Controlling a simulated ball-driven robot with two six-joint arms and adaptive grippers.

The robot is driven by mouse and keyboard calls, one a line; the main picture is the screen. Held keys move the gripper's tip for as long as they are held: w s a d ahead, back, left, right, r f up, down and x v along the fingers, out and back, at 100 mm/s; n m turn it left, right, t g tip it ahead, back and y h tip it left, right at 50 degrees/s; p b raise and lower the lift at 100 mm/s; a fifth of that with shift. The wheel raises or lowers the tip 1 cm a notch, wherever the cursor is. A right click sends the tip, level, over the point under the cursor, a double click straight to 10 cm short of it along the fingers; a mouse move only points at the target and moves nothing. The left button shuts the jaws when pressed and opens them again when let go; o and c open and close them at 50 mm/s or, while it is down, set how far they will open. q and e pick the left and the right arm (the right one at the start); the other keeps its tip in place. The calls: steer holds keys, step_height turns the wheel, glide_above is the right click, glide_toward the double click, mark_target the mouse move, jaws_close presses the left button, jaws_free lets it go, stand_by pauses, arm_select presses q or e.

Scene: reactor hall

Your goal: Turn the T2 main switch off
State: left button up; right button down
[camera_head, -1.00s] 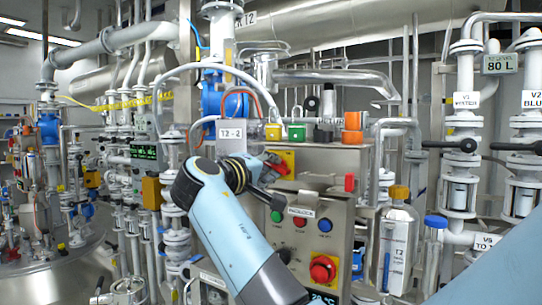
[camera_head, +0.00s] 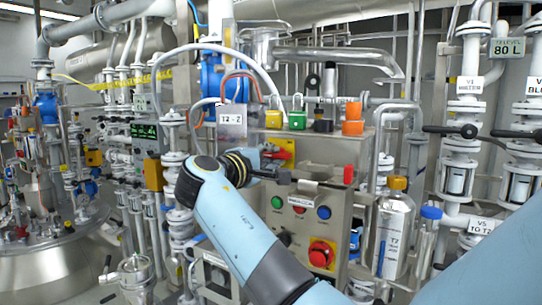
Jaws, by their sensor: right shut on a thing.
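The T2 main switch (camera_head: 287,146) is a yellow plate with a red handle on the upper left of the steel control box (camera_head: 335,157). The red handle lies slanted across the plate, and its lower end is partly hidden by my gripper. My left gripper is not in view.
Below the switch, the box carries small buttons and a red emergency knob (camera_head: 321,254). Several padlocks, including a green one (camera_head: 297,120), stand on top. A T2-2 sign (camera_head: 232,122) hangs at the left. Pipes crowd both sides.

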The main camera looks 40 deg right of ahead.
steer(key=c, duration=1.3)
jaws_free()
steer(key=shift+w+a, duration=0.1)
steer(key=shift+w, duration=0.05)
steer(key=shift+c, duration=0.2)
